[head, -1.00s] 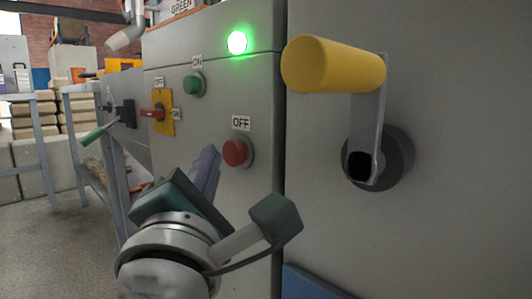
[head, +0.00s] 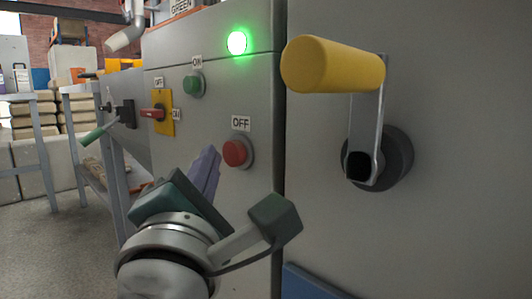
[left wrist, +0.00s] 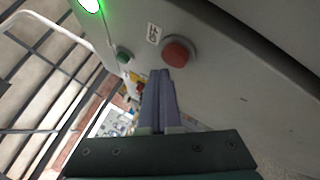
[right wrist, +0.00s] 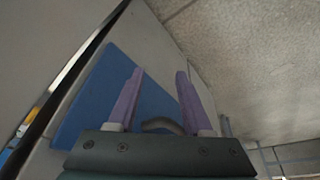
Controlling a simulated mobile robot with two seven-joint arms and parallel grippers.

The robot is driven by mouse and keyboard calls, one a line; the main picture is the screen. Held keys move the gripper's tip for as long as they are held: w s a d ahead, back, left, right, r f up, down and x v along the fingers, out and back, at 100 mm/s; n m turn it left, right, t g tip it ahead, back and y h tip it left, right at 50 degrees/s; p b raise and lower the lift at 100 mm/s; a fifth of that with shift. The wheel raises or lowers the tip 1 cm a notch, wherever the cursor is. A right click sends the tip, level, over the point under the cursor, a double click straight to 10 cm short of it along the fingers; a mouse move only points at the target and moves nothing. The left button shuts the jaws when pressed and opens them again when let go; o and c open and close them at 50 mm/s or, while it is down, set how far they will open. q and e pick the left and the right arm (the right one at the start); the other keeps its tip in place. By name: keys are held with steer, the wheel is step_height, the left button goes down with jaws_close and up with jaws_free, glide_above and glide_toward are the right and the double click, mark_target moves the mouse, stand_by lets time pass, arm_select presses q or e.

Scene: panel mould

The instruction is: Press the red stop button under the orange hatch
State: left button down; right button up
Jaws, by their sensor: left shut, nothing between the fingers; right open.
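A round red button (head: 236,152) sits on the grey cabinet front below an OFF label. It also shows in the left wrist view (left wrist: 178,52), just beyond the fingertips. No orange hatch is visible over it. My left gripper (head: 211,152) is shut and empty, its purple fingers to the left of the button in the head view. In the left wrist view the fingertips (left wrist: 160,73) appear close to the button's lower left edge; I cannot tell whether they touch. My right gripper (right wrist: 158,72) is open and empty, facing a blue panel (right wrist: 95,95).
A green ON button (head: 193,85) and a lit green lamp (head: 237,42) are above. A red rotary switch on a yellow plate (head: 163,122) is to the left. A crank with a yellow handle (head: 333,65) juts out at the right. A shelf (head: 90,130) stands at the left.

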arm_select(q)
steer(key=shift+w, duration=0.1)
stand_by(0.5)
steer(key=shift+w+d, duration=0.25)
steer(key=shift+w, duration=0.05)
steer(key=shift+w+d, duration=0.3)
steer(key=shift+w, duration=0.05)
stand_by(0.8)
stand_by(0.4)
steer(key=shift+s+a, duration=0.5)
steer(key=shift+s, duration=0.2)
steer(key=s+a+p, duration=0.1)
steer(key=s, duration=0.1)
steer(key=s+a, duration=0.2)
steer(key=shift+p, duration=0.4)
